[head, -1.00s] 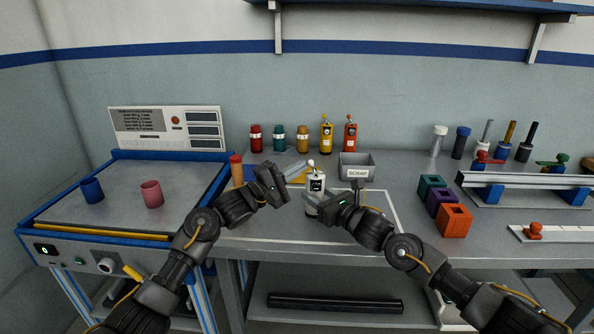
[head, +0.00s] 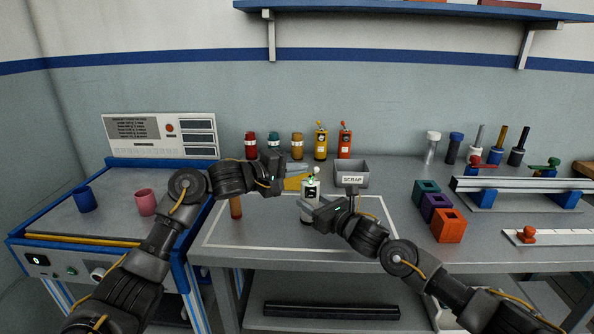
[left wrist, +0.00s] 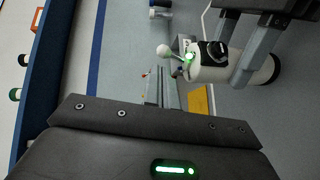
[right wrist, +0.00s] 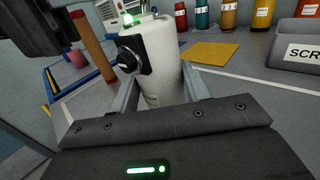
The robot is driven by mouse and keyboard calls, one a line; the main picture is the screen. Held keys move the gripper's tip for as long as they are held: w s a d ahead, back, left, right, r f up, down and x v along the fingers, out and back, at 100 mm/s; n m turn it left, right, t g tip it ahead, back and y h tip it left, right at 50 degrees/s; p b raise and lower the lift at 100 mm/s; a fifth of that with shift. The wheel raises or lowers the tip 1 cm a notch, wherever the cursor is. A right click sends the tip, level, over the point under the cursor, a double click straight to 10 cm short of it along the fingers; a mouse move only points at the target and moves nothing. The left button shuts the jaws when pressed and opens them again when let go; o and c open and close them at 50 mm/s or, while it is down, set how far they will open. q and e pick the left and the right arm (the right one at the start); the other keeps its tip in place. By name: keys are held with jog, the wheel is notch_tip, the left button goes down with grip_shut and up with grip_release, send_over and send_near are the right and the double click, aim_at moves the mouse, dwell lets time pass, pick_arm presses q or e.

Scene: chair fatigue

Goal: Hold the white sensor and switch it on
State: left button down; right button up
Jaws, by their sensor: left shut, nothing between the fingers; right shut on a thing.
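The white sensor (head: 309,189) stands upright at the middle of the bench, with a dark dial on its side and a white-knobbed lever on top. A green light glows on its top; the lamp and lever also show on the sensor in the left wrist view (left wrist: 215,70). My right gripper (head: 312,208) is shut around the sensor's body, which fills its fingers in the right wrist view (right wrist: 163,75). My left gripper (head: 296,170) is shut and empty, just left of the sensor's top and apart from it. Whether the sensor's base touches the bench is unclear.
A grey scrap bin (head: 351,178) stands behind right and a yellow pad (head: 294,183) behind left. An orange-brown cylinder (head: 236,207) stands left of the sensor. Coloured bottles line the back. Coloured blocks (head: 436,206) stand right. The bench front is clear.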

pick_arm(q)
jog(key=s+a+r, duration=0.2)
jog(key=a, duration=0.3)
jog(key=s+a+r, duration=0.3)
jog(key=a, duration=0.2)
jog(key=shift+s+a, duration=0.3)
jog(key=shift+a, duration=0.1)
pick_arm(e)
jog(key=o, duration=1.1)
